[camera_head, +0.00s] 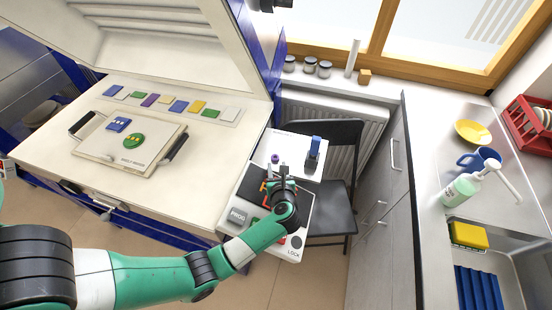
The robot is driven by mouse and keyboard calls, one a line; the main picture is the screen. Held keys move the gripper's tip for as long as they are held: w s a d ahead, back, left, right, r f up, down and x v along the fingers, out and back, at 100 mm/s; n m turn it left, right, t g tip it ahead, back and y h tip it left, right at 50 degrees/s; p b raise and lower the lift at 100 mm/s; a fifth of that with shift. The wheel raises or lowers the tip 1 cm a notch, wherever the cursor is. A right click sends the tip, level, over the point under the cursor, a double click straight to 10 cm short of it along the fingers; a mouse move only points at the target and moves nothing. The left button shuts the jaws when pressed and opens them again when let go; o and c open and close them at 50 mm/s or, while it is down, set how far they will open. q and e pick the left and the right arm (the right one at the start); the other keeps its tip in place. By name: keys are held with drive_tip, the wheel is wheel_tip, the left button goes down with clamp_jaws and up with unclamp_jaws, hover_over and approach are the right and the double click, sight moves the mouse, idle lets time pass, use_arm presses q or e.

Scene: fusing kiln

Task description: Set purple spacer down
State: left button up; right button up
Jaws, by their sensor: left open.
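A small purple piece (275,158), which looks like the purple spacer, stands on the white top of the control unit beside the kiln. My left gripper (284,171) is open over the control unit, just right of and nearer than the purple piece. The two look close together, but I cannot tell whether they touch. My gripper and wrist hide part of the dark control panel (240,200). My right gripper does not show.
A black chair (336,190) is close on the right. On the kiln bed, a pale board (105,152) bears blue and green pieces, behind it a strip of coloured tiles (232,116). The raised lid (170,50) stands behind.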

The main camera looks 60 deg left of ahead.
use_arm(q)
drive_tip(key=p+v, duration=0.1)
drive_tip(key=v, duration=0.6)
